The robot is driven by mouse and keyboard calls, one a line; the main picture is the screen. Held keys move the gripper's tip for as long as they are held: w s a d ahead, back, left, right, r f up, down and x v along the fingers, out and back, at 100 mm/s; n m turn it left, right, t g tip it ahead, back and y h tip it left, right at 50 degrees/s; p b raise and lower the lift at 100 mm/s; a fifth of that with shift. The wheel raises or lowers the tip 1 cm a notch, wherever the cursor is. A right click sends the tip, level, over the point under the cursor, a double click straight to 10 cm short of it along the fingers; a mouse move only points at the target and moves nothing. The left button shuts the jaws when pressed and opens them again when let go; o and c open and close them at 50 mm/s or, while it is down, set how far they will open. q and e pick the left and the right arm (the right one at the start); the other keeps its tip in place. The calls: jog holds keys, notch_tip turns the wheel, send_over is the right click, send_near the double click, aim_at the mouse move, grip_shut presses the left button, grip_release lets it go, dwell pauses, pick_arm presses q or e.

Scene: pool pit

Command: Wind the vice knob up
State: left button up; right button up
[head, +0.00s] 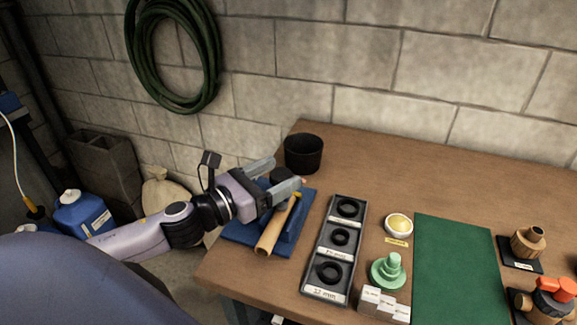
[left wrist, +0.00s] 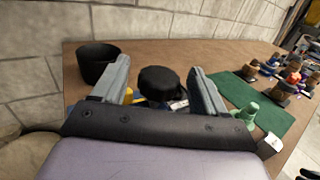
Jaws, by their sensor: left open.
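My left gripper (head: 284,172) is open, with one finger on each side of the knob. In the left wrist view, the black knob (left wrist: 159,80) sits between the two grey fingers of my left gripper (left wrist: 160,68), with visible gaps to both. My right gripper is not in view.
A black pot (head: 304,154) stands just behind the vice. A grey tray of black rings (head: 335,252) lies right of it. Farther right are a green stand (head: 389,270), a yellow-filled dish (head: 399,224) and a green mat (head: 454,268). A block wall closes the back.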

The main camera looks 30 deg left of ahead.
aim_at(288, 169)
pick_arm(q)
jog(key=shift+p+x, duration=0.4)
jog(key=shift+x, duration=1.3)
jog(key=c, duration=1)
jog(key=shift+n+y, duration=0.3)
jog(key=shift+y, duration=0.1)
